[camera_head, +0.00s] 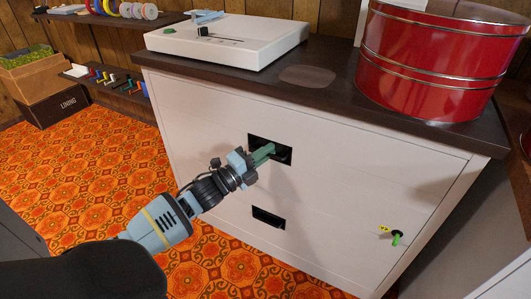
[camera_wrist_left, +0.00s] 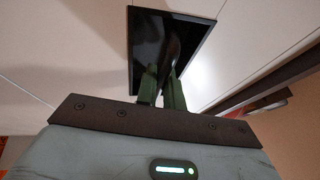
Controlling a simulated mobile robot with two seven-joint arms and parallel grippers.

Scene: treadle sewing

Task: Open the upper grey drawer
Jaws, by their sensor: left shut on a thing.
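The upper grey drawer (camera_head: 220,125) is a pale front panel in the cabinet, with a dark rectangular recessed pull (camera_head: 286,156). The drawer front looks flush with the cabinet face. My left gripper (camera_head: 266,152) has its green fingers in this upper pull, shut on its grip. In the left wrist view, the fingers (camera_wrist_left: 161,92) reach into the dark recess (camera_wrist_left: 148,40); the gripped part is hard to make out there. A second dark pull (camera_head: 268,217) sits lower on the cabinet. My right gripper is not in view.
The dark cabinet top (camera_head: 318,97) holds a white flat device (camera_head: 232,38) and a large red round tin (camera_head: 430,62). Orange patterned carpet (camera_head: 95,160) is clear at left.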

